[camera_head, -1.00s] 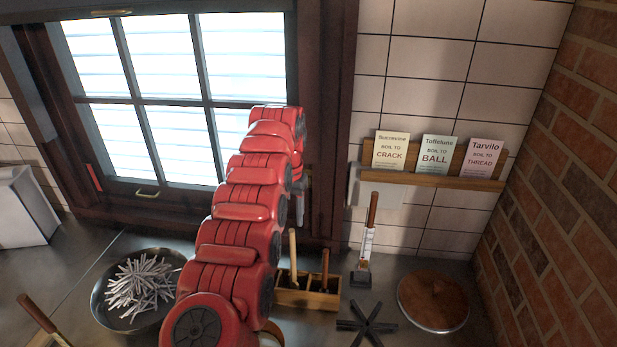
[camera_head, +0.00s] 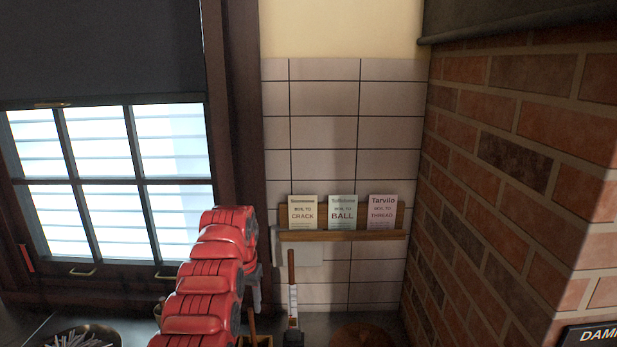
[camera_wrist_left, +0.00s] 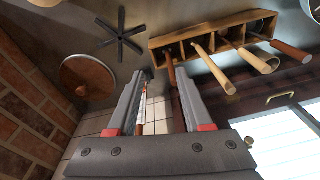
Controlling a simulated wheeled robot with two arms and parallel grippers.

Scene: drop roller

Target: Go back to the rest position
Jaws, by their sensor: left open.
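My red left arm rises from the bottom of the head view. Its grey gripper (camera_head: 254,287) shows only in part behind the arm, near the window frame. In the left wrist view my left gripper (camera_wrist_left: 160,74) has its two grey fingers apart, with nothing clamped between them. A wooden-handled thermometer-like tool shows in the gap between the fingers in the left wrist view (camera_wrist_left: 142,110). In the head view this tool (camera_head: 292,293) stands upright below the card shelf. My right gripper is in neither view.
A card shelf (camera_head: 340,236) holds three recipe cards. A brick wall (camera_head: 500,180) closes the right side. A wooden rack (camera_wrist_left: 215,35) with several handled tools, a black star-shaped trivet (camera_wrist_left: 119,38) and a round brown disc (camera_wrist_left: 85,77) are near my fingers. A bowl (camera_head: 108,334) is at lower left.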

